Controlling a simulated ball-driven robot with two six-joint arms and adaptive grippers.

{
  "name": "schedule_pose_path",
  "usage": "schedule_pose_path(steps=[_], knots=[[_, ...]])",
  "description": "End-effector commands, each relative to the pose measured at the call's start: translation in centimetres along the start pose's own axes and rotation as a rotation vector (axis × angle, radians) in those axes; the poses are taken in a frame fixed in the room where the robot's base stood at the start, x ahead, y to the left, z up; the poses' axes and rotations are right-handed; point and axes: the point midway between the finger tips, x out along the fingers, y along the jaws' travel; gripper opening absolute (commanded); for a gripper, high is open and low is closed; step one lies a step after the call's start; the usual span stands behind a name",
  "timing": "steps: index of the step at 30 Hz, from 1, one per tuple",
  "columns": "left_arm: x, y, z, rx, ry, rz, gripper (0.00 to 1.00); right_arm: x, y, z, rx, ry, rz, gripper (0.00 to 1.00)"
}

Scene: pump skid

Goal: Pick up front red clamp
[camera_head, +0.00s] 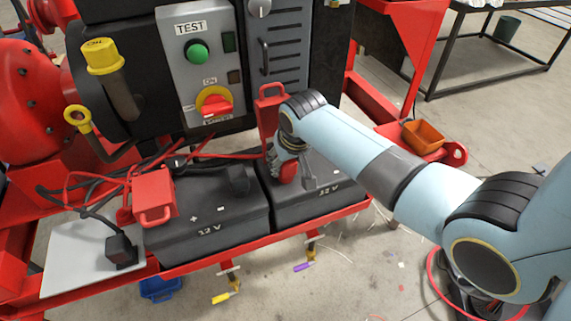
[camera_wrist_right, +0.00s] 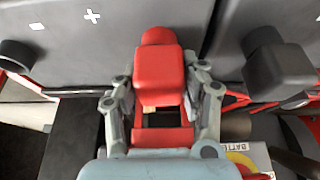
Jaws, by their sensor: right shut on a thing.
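My right gripper (camera_head: 290,150) is over the right battery (camera_head: 315,190). In the right wrist view, the gripper (camera_wrist_right: 163,95) is shut on a red clamp (camera_wrist_right: 160,75), one finger on each side of its blocky body. The held clamp's red handle (camera_head: 270,100) shows above the gripper in the head view. A second red clamp (camera_head: 154,194) sits on the left battery (camera_head: 210,218), with a red cable behind it. I cannot tell whether the held clamp touches the battery. My left gripper is not in view.
A grey panel (camera_head: 192,55) with a green button and red switch stands behind the batteries. Black clamps (camera_head: 238,181) and cables lie nearby. A grey plate (camera_head: 80,265) is at left. An orange bin (camera_head: 422,137) sits at right. Red frame rails border the batteries.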

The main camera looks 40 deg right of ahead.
Motion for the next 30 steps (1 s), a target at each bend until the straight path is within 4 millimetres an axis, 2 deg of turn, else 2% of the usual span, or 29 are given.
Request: schedule_pose_path(steps=[5, 9, 21, 24, 30], knots=[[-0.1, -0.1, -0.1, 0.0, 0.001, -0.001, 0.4, -1.4, 0.0, -0.7, 0.0, 0.004, -0.001, 0.0], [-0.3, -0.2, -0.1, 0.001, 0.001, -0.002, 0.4, -3.7, 0.0, -1.7, 0.0, 0.005, -0.001, 0.0], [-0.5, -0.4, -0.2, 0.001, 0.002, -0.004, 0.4, -9.9, 8.2, -0.1, -0.004, 0.002, 0.006, 0.0], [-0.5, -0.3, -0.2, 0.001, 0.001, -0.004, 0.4, -10.9, 9.5, 0.1, -0.003, 0.002, 0.005, 0.0], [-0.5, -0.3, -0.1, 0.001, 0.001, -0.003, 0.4, -11.9, 10.5, 0.3, -0.001, 0.001, 0.001, 0.0]])
